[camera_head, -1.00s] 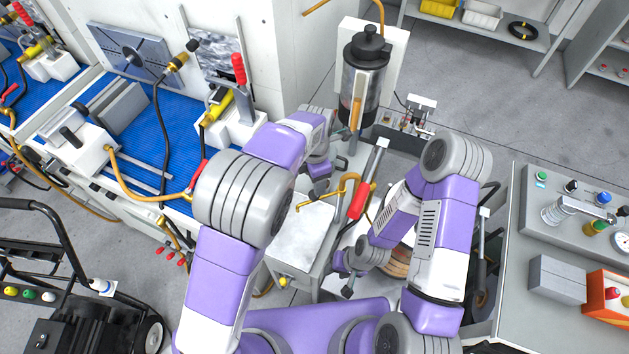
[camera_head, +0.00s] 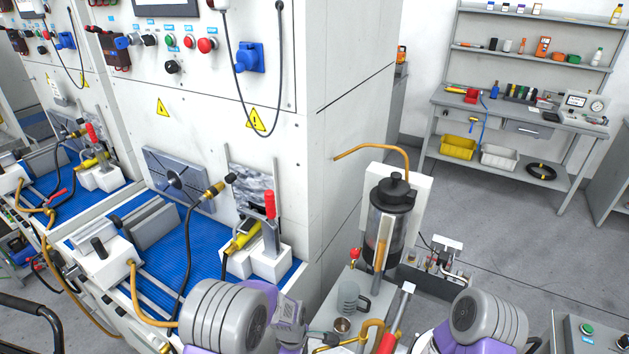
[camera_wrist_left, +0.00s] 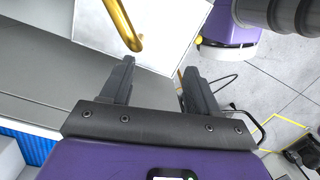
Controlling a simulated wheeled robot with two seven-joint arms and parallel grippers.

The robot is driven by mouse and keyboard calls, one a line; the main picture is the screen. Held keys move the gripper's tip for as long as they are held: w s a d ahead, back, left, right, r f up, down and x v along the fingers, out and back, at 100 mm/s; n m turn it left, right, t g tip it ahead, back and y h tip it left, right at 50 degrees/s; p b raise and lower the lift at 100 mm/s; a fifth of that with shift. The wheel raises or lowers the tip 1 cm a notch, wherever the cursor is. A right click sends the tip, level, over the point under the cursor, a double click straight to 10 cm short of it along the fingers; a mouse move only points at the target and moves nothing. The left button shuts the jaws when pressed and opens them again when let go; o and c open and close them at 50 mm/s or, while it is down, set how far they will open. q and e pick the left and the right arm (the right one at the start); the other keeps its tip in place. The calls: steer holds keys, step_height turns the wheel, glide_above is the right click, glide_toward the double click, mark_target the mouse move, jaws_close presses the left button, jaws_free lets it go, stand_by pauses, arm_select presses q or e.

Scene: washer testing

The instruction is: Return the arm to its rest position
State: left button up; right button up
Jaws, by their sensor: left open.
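My left gripper (camera_wrist_left: 157,78) is open and empty in the left wrist view, with bare space between its two dark fingers. Below it are a pale flat plate (camera_wrist_left: 160,22) and a curved yellow pipe (camera_wrist_left: 125,25), which lies beyond the left finger. In the head view my left arm (camera_head: 225,318) enters at the bottom centre and my right arm (camera_head: 485,322) at the bottom right, each cut off by the lower edge. Neither gripper can be made out there.
A machine with a blue ribbed bed (camera_head: 195,270) stands at left. A dark cylindrical canister (camera_head: 392,225) stands at centre right, with a grey mug (camera_head: 350,299) and a yellow pipe near it. A workbench (camera_head: 490,112) is at the back right.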

arm_select(q)
steer(key=s+a+f+m+h, duration=0.1)
steer(key=s+a+f+m, duration=0.1)
steer(key=s+f+m, duration=0.3)
steer(key=s+a+f+m+t+h+b, duration=0.1)
steer(key=s+f+m, duration=0.4)
steer(key=s, duration=0.6)
steer(key=shift+a+f+m+h, duration=0.2)
steer(key=shift+a+m+h, duration=0.4)
steer(key=shift+a+m, duration=0.6)
